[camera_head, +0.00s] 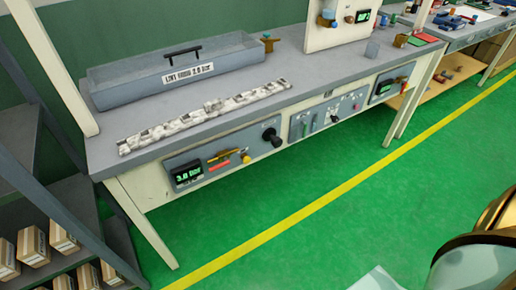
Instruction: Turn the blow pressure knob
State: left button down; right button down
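A grey control panel (222,152) is set in the front of the workbench, with a lit display (187,174) that appears to read 3.0 bar. A large black knob (271,137) sticks out at that panel's right end, and a small yellow knob (245,158) sits left of it. I cannot read which one is labelled blow pressure. Neither of my grippers is in view, and nothing touches the knobs.
A grey lidded box (165,74) bears a label ending in 2.0 bar. A mottled strip (205,115) lies in front of it on the bench top (330,75). More front panels (328,113) continue right. Green floor before the bench is clear; a shelf with cartons (33,246) stands left.

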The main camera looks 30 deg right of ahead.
aim_at(276, 142)
jog(key=k+l+z, duration=0.1)
jog(key=l+z, duration=0.25)
jog(key=l, duration=0.8)
jog(key=l+z, duration=0.35)
jog(key=l, duration=0.75)
jog(key=k+l+z, duration=0.1)
jog(key=z, duration=0.2)
jog(key=i+j, duration=0.25)
jog(key=i, duration=0.1)
